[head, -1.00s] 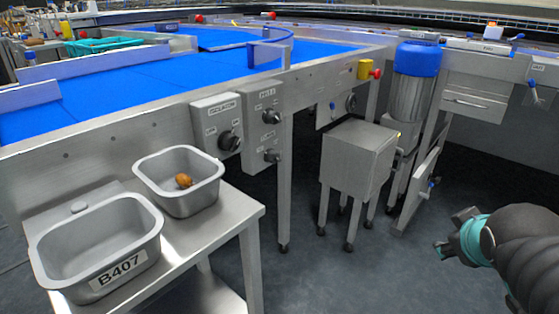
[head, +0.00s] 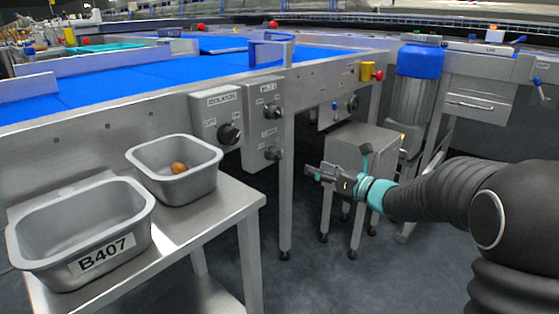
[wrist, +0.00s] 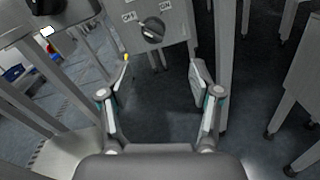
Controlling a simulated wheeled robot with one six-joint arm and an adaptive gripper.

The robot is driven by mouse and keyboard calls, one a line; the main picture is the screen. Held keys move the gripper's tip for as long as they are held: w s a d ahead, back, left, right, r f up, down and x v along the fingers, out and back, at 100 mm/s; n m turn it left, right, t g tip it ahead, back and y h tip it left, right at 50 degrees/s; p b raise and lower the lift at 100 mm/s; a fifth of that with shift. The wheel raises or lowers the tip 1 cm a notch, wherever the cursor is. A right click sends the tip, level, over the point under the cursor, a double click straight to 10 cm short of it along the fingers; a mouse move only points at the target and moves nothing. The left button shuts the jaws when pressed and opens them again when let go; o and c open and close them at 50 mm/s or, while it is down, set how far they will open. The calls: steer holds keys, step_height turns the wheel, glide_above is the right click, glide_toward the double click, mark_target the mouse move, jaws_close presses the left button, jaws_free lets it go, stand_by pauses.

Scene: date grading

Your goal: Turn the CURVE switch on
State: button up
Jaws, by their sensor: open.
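The grey switch box (head: 262,130) on the conveyor's side carries an upper black rotary knob (head: 272,111) and a lower one (head: 274,154). Their name labels are too small to read surely, so I cannot tell which is CURVE. The wrist view shows one black knob (wrist: 152,30) beyond my fingertips, with an OFF label to its left and an ON label above right. Its exact setting is unclear. My gripper (head: 337,160) is open and empty, to the right of the box and apart from it. In the wrist view, its spread fingers (wrist: 160,65) are below the knob.
An isolator box (head: 217,122) with another knob is left of the switch box. A conveyor leg (head: 287,200) stands between the box and my gripper. A grey cabinet (head: 350,145) is behind my gripper. A bench with bins (head: 135,245) is at left.

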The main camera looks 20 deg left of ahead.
mark_target(280, 157)
steer(key=shift+n+g, duration=0.4)
steer(key=shift+n, duration=0.1)
steer(key=x, duration=0.9)
steer(key=p+x, duration=0.1)
steer(key=x, duration=0.4)
steer(key=shift+s+a, duration=0.3)
steer(key=shift+c, duration=0.2)
steer(key=c, duration=1.1)
